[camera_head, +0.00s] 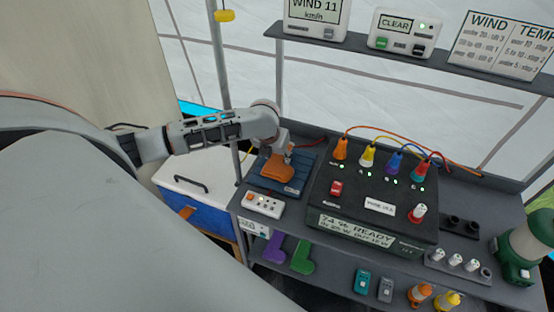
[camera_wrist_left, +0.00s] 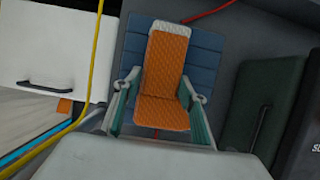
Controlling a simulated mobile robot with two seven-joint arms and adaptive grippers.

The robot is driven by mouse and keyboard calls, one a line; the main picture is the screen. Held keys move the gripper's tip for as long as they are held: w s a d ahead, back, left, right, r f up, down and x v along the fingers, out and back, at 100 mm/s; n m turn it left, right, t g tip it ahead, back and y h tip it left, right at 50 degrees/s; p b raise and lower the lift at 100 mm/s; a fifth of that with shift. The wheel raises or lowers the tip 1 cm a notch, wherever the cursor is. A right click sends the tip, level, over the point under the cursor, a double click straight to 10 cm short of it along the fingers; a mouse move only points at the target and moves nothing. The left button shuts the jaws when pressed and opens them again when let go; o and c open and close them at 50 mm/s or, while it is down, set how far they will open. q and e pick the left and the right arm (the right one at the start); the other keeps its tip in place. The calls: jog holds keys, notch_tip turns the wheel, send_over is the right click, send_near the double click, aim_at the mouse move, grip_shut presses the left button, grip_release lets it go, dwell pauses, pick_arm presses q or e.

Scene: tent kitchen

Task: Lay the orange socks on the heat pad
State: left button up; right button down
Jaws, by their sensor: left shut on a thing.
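The orange socks (camera_wrist_left: 167,62) are a flat knitted orange piece with a pale band at the far end, in the left wrist view. In the head view the orange socks (camera_head: 278,169) show below my left gripper (camera_head: 283,156). The heat pad (camera_wrist_left: 203,60) is a blue ribbed pad under them; it also shows in the head view (camera_head: 262,184) on the shelf. My left gripper (camera_wrist_left: 158,105) is shut on the socks, with a finger at each side. They are over the pad; whether they touch it I cannot tell. My right gripper is not in view.
A black power box (camera_head: 335,211) with coloured plugs and cables stands right of the pad. A white switch strip (camera_head: 262,203) lies in front of it. Purple (camera_head: 273,247) and green (camera_head: 303,257) socks are on the lower shelf. A blue-and-white cooler (camera_head: 205,190) stands left, beside a grey pole (camera_head: 226,70).

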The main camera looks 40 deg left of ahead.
pick_arm(q)
jog(key=shift+f, duration=0.9)
jog(key=o, duration=1.1)
jog(key=shift+r, duration=0.1)
jog(key=shift+r, duration=0.25)
jog(key=v, duration=1.1)
jog(key=shift+s+r, duration=0.15)
jog(key=shift+s, duration=0.05)
